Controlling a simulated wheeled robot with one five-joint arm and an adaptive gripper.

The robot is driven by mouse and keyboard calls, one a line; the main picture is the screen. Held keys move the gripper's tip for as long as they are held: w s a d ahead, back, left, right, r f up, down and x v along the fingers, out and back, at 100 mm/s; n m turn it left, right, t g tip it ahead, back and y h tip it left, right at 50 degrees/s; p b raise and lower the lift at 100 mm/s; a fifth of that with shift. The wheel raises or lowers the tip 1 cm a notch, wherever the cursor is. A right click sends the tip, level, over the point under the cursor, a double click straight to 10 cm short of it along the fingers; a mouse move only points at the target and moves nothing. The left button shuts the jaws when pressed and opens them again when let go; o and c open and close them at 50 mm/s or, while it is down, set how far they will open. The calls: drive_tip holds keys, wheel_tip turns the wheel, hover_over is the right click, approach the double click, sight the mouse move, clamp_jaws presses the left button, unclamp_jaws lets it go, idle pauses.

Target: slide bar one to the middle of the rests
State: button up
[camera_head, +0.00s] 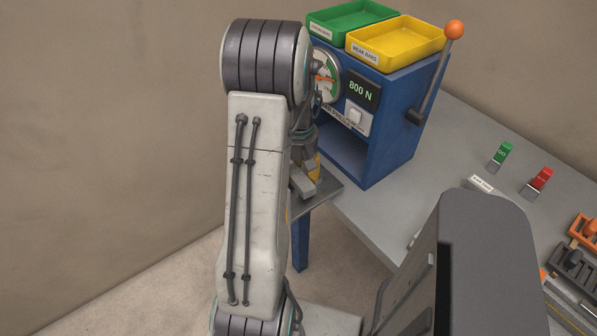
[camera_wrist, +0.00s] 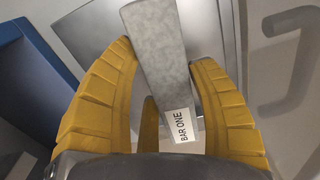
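Bar one (camera_wrist: 160,55) is a pale grey rectangular bar with a white label reading BAR ONE, slanting through the wrist view. My gripper (camera_wrist: 163,58) has yellow fingers that come in on both sides of the bar and appear shut on it; contact on the right is hard to make out. In the head view my gripper (camera_head: 308,168) is low in front of the blue press (camera_head: 392,135), mostly hidden by my arm. A grey bar end (camera_head: 301,183) shows by it. The rests cannot be clearly made out.
The press carries a green tray (camera_head: 350,22), a yellow tray (camera_head: 395,45), a lever with an orange knob (camera_head: 454,30) and a display (camera_head: 361,90) reading 800 N.

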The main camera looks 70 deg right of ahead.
drive_tip(key=c, duration=0.7)
drive_tip(key=shift+c, duration=0.2)
drive_tip(key=shift+d, duration=0.1)
drive_tip(key=shift+w+d+p, duration=0.25)
drive_tip(key=shift+d+p, duration=0.25)
drive_tip(key=shift+d, duration=0.55)
drive_tip(key=o, duration=1.3)
drive_tip(key=shift+r, duration=0.1)
